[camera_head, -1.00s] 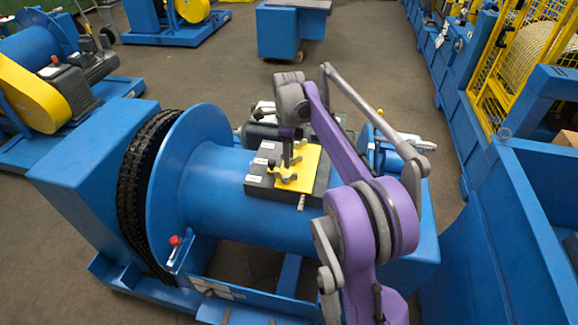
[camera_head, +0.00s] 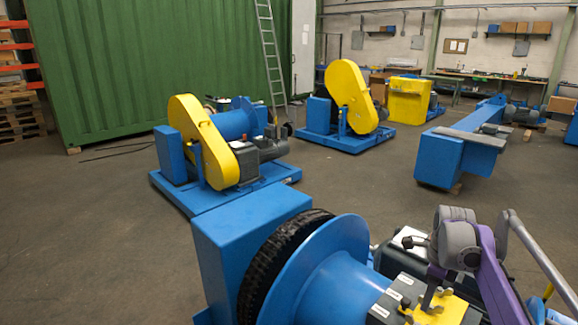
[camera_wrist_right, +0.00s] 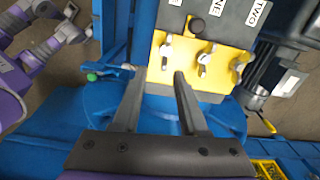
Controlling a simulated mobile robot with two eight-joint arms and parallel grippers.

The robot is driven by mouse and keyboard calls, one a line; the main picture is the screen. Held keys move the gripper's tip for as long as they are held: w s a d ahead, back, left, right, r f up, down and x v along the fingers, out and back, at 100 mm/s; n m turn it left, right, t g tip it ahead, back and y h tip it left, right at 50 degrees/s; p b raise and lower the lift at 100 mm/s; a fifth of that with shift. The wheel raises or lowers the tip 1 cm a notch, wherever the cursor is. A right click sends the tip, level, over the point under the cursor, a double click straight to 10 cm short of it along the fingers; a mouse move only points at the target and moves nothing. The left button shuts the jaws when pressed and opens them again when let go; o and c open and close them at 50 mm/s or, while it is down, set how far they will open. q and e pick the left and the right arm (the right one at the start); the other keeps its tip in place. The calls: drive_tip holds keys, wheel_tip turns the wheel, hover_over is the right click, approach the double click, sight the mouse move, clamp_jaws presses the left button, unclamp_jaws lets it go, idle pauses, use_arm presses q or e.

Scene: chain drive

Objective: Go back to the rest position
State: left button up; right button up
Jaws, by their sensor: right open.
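My right gripper (camera_head: 432,292) shows at the lower right of the head view, at the end of my purple and grey arm, over a yellow plate (camera_head: 452,313). In the right wrist view its two dark fingers (camera_wrist_right: 159,73) are apart with nothing between them. Their tips point at the near edge of the yellow plate (camera_wrist_right: 158,74), which carries several metal wing nuts (camera_wrist_right: 204,58). I cannot tell whether the tips touch it. The plate lies on a dark grey block (camera_wrist_right: 237,22) with white labels. My left gripper is not in view.
The blue drum (camera_head: 322,285) with a black chain (camera_head: 272,262) round its rim fills the bottom centre. A blue and yellow machine (camera_head: 222,150) stands behind it. A green container (camera_head: 150,65) and a ladder (camera_head: 270,55) are at the back. Open floor (camera_head: 90,230) lies left.

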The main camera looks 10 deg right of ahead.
drive_tip(key=s+a+r+n+t+p, duration=0.2)
drive_tip(key=s+a+n, duration=0.4)
drive_tip(key=a+n, duration=0.25)
drive_tip(key=s+a+f+n+t+p, duration=0.1)
drive_tip(key=s+a+f+n, duration=0.3)
drive_tip(key=s+a+n, duration=0.3)
drive_tip(key=s+a+f+n+t+p, duration=0.1)
drive_tip(key=s+a+f+n, duration=0.3)
drive_tip(key=s+n, duration=0.6)
drive_tip(key=a+n+t, duration=0.1)
drive_tip(key=a, duration=0.1)
drive_tip(key=shift+a, duration=0.35)
drive_tip(key=shift+n, duration=0.25)
